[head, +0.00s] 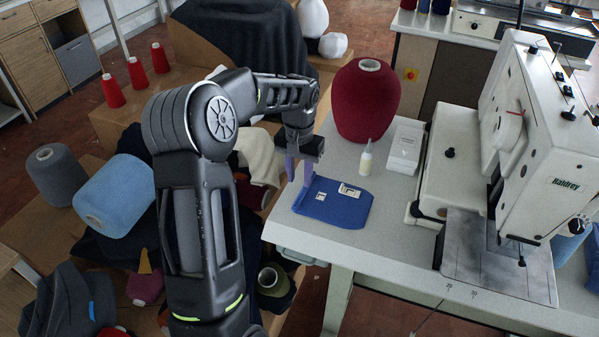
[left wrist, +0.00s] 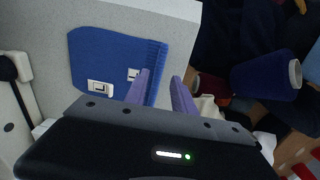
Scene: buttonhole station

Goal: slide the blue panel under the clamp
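The blue panel (head: 345,212) lies flat near the left edge of the grey table, with two small white pieces on it. It also shows in the left wrist view (left wrist: 108,58), its ribbed edge towards my fingers. My left gripper (head: 299,172) is at the panel's far left corner, with purple fingers pointing down. In the left wrist view its fingers (left wrist: 163,92) are apart, one over the ribbed edge and one outside it; contact cannot be told. The clamp area of the white machine (head: 520,252) is at the right, above a metal plate (head: 498,278). My right gripper is out of view.
A dark red yarn cone (head: 362,105), a small glue bottle (head: 366,159) and a white box (head: 405,147) stand behind the panel. The tabletop between panel and metal plate is clear. Yarn cones and garments crowd the boxes at left.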

